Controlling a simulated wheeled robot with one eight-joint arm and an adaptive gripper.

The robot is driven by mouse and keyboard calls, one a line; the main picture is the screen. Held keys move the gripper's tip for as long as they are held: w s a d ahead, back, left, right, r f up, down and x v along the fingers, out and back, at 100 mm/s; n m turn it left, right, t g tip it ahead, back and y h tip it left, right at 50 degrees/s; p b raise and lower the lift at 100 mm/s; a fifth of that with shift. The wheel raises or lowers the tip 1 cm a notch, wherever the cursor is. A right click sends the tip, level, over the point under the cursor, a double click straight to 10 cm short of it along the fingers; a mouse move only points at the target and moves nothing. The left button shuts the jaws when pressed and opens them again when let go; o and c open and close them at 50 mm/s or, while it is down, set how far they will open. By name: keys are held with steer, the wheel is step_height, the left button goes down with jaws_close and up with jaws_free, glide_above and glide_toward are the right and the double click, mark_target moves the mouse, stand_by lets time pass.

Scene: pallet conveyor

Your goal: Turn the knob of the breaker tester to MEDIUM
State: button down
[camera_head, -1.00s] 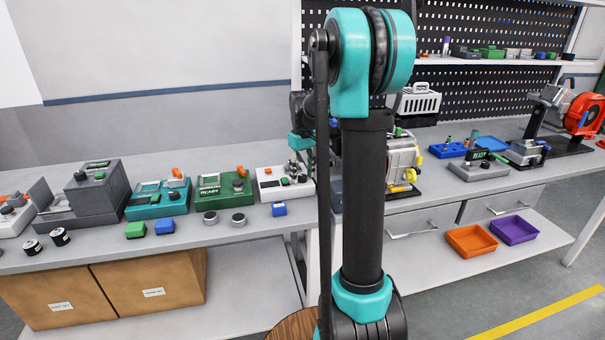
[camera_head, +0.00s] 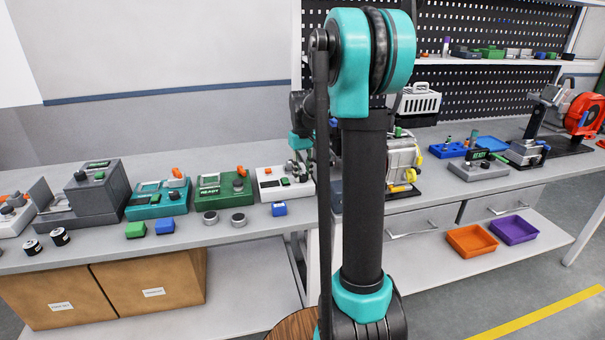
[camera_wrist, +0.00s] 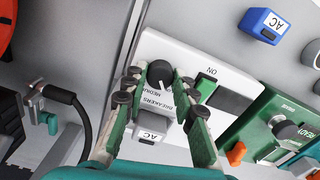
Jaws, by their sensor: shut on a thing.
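The breaker tester is a white box (camera_head: 265,178) on the bench, left of my upright arm in the head view. In the wrist view its white face (camera_wrist: 165,50) carries a dark round knob (camera_wrist: 160,73) with a pale pointer line, printed words BREAKERS and MEDIUM beside it, a green switch (camera_wrist: 206,86) marked ON and a dark screen (camera_wrist: 232,101). A grey block marked AC (camera_wrist: 151,131) sits at the tester between my fingers. My gripper (camera_wrist: 158,80) has its fingertips on both sides of the knob and is shut on it. My arm hides part of this in the head view.
A green tester marked READY (camera_head: 222,190) stands close on the left, with a teal one (camera_head: 157,199) beyond it. A blue block (camera_head: 279,209) lies in front of the white box. A grey machine with yellow parts (camera_head: 403,160) stands right of my arm.

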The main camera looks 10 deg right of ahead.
mark_target(302, 176)
steer(key=m, duration=0.3)
steer(key=shift+m, duration=2.2)
steer(key=c, duration=1.2)
jaws_free()
step_height(302, 176, up, 12)
